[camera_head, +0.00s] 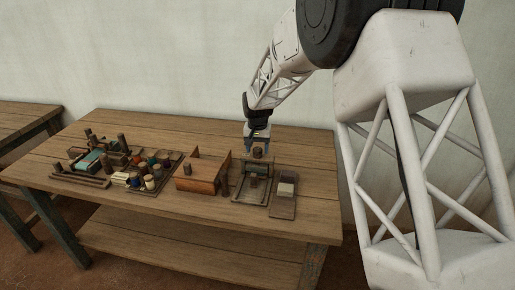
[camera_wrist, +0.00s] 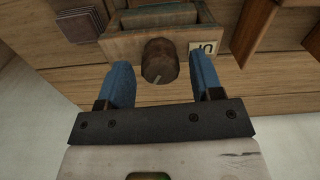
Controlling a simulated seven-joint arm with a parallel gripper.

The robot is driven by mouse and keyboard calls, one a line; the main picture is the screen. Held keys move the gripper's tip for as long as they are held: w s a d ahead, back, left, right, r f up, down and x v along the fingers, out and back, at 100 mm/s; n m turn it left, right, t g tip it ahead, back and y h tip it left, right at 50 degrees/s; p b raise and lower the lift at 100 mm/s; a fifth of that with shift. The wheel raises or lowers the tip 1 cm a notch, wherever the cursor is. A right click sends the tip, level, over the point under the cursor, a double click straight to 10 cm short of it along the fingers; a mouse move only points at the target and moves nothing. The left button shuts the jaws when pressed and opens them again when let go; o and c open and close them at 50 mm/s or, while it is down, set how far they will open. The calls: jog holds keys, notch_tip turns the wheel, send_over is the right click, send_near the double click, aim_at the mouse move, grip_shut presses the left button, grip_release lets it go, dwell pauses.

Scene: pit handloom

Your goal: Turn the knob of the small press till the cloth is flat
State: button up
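The small press (camera_head: 253,184) stands on the right part of the wooden table, a frame on a flat base. My gripper (camera_head: 258,146) is above the press, pointing down. In the wrist view its two blue fingers (camera_wrist: 161,80) stand apart on either side of the knob, with gaps to it. A greenish strip (camera_head: 259,170) shows inside the press; I cannot tell whether it is the cloth or how flat it lies.
A tray with a pale block (camera_head: 286,189) stands right of the press. A brown wooden box (camera_head: 202,174) is to its left, then thread spools (camera_head: 150,182) and a small loom-like frame (camera_head: 92,163). The table's front strip (camera_head: 200,212) is clear.

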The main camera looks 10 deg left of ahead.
aim_at(258, 149)
dwell(0.3)
jog(key=shift+r, duration=3.9)
